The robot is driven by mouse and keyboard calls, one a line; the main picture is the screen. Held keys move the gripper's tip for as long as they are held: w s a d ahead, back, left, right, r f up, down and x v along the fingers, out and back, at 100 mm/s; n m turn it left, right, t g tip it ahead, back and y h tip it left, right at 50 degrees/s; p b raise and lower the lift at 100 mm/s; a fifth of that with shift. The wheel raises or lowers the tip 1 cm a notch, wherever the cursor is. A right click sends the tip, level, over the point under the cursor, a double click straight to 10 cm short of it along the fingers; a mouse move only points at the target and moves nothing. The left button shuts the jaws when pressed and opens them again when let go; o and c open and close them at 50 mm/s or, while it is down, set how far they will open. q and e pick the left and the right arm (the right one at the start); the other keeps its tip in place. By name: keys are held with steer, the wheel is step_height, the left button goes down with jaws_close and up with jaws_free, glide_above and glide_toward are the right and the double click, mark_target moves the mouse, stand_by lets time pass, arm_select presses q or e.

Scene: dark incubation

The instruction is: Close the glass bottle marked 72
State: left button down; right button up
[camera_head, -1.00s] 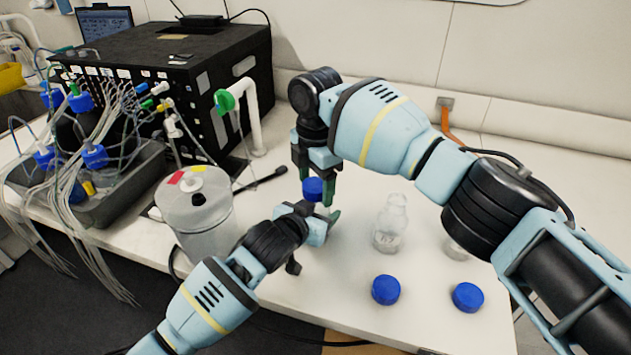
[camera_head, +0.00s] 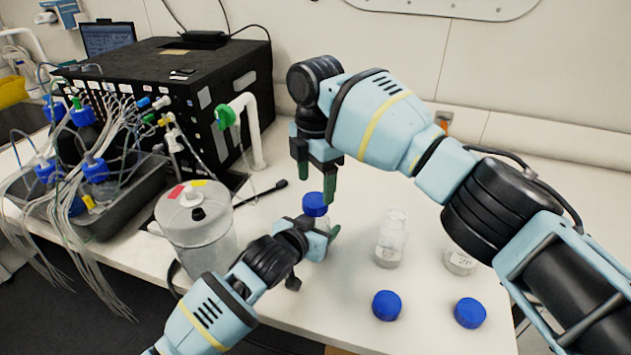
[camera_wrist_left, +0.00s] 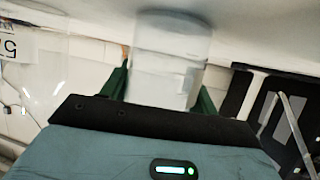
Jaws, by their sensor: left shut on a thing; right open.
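A glass bottle (camera_wrist_left: 170,60) stands between the green fingers of my left gripper (camera_head: 322,232), which is shut on it. It also shows in the left wrist view, where the gripper (camera_wrist_left: 162,88) holds it by the sides. A blue cap (camera_head: 315,204) sits at the top of this bottle; I cannot tell how tightly. No number is readable on the held bottle. My right gripper (camera_head: 317,182) is open and empty, pointing down just above the blue cap and apart from it.
Two glass bottles without caps, one (camera_head: 390,240) in the middle and one (camera_head: 460,260) at right, partly behind my right arm, stand on the white table. Two loose blue caps (camera_head: 386,305) (camera_head: 469,313) lie near the front edge. A grey canister (camera_head: 200,235) stands left.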

steer(key=o, duration=0.5)
step_height(320, 180, up, 12)
stand_by(0.5)
arm_select(q)
steer(key=shift+c, duration=1.5)
jaws_free()
steer(key=v, duration=0.6)
steer(key=shift+s+a+r+p, duration=0.1)
steer(key=shift+p, duration=0.3)
steer(key=shift+s+a+r, duration=0.2)
steer(key=shift+s+a, duration=0.15)
steer(key=shift+s, duration=0.3)
arm_select(e)
steer(key=shift+s+r, duration=0.15)
steer(key=shift+r, duration=0.6)
steer(key=shift+s+r, duration=0.15)
steer(key=shift+r, duration=0.55)
